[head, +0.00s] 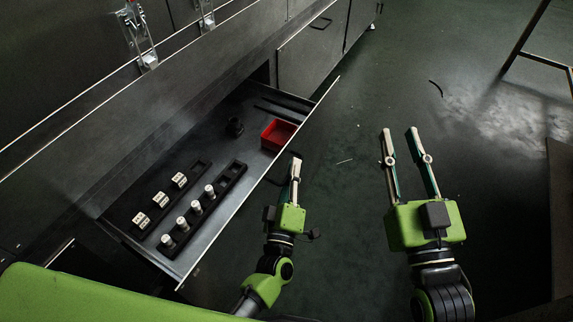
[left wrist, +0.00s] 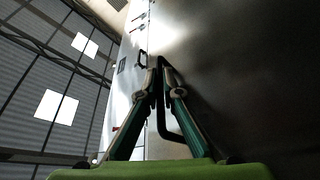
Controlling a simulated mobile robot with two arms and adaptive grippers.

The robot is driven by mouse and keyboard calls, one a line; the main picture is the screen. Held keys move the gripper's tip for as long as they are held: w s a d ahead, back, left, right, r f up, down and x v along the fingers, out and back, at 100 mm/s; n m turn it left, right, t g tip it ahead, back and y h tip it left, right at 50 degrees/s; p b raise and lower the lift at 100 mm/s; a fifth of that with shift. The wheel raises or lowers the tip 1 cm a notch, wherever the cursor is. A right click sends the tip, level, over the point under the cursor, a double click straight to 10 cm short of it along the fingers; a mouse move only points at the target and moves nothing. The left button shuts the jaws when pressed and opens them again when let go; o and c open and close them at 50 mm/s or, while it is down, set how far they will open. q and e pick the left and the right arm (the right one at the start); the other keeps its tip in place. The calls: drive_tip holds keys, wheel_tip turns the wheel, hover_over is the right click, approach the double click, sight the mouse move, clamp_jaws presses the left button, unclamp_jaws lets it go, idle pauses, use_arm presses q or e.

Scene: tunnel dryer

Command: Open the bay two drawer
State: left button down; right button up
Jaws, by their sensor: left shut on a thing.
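A wide drawer (head: 222,146) stands pulled out from the metal cabinet in the head view, its inside showing. I cannot read a bay label on it. My left gripper (head: 296,160) is at the outer face of the drawer front, its fingers closed together on the dark bar handle (left wrist: 163,125), which shows between the fingers in the left wrist view. The fingers hide part of the handle. My right gripper (head: 400,132) is open and empty over the floor, right of the drawer and apart from it.
Another closed cabinet front (head: 305,62) stands beyond. The floor (head: 350,230) right of the drawer is mostly clear.

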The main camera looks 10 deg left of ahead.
use_arm(q)
drive_tip(key=shift+f, duration=0.1)
drive_tip(key=c, duration=2.5)
unclamp_jaws()
drive_tip(key=v, duration=1.2)
drive_tip(key=shift+s, duration=0.1)
